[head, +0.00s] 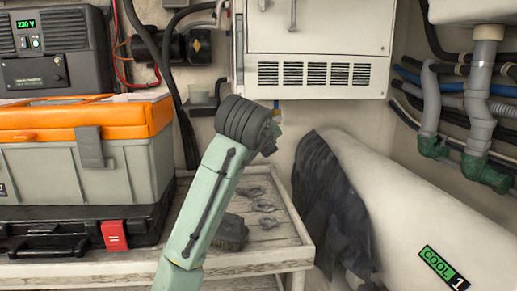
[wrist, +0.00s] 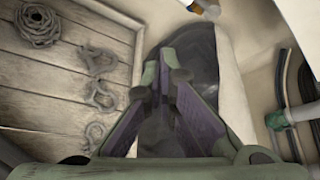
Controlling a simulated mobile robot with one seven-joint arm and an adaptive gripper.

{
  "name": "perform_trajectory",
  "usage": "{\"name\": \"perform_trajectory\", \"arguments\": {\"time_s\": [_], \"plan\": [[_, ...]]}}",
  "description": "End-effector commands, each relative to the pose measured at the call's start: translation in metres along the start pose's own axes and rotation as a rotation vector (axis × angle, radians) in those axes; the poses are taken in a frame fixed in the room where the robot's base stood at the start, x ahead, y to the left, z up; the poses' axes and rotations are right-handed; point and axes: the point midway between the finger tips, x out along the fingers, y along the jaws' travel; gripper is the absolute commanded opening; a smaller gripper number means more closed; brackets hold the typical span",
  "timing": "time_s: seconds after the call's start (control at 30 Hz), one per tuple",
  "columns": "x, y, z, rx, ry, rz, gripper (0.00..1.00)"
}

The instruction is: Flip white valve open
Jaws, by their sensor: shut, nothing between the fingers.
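My gripper (wrist: 165,68) is shut and empty in the wrist view, its two fingers meeting in front of a dark, blurred surface. In the head view my arm rises in front of the shelf and its dark wrist hides most of the gripper. No clearly white valve handle stands out. A small fitting with blue and brass colours (head: 277,106) hangs under the white cabinet in the head view. A similar fitting, with a white part, shows at the top edge of the wrist view (wrist: 205,9), beyond and right of my fingertips, apart from them. I cannot tell whether it is the valve.
A wooden shelf (head: 287,232) carries a coil of rope (wrist: 38,24) and several shackles (wrist: 103,93). The white cabinet (head: 318,30) hangs above. A white tank (head: 400,190) with a dark cloth (head: 325,185) stands right. An orange-lidded toolbox (head: 75,120) is left. Grey pipes (head: 478,100) run at right.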

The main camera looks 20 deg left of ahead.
Motion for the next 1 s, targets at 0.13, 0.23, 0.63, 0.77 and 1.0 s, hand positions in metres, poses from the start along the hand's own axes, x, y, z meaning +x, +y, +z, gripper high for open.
{"name": "perform_trajectory", "arguments": {"time_s": [0.13, 0.23, 0.63, 0.77, 1.0], "plan": [[-0.026, -0.008, -0.003, 0.001, -0.002, -0.001, 0.00], [-0.037, -0.011, -0.003, 0.000, -0.002, -0.001, 0.00], [-0.046, -0.014, -0.004, -0.001, 0.001, 0.001, 0.00], [-0.046, -0.014, -0.004, -0.001, 0.001, 0.001, 0.00], [-0.051, -0.022, 0.008, -0.130, -0.062, -0.092, 0.00]]}}
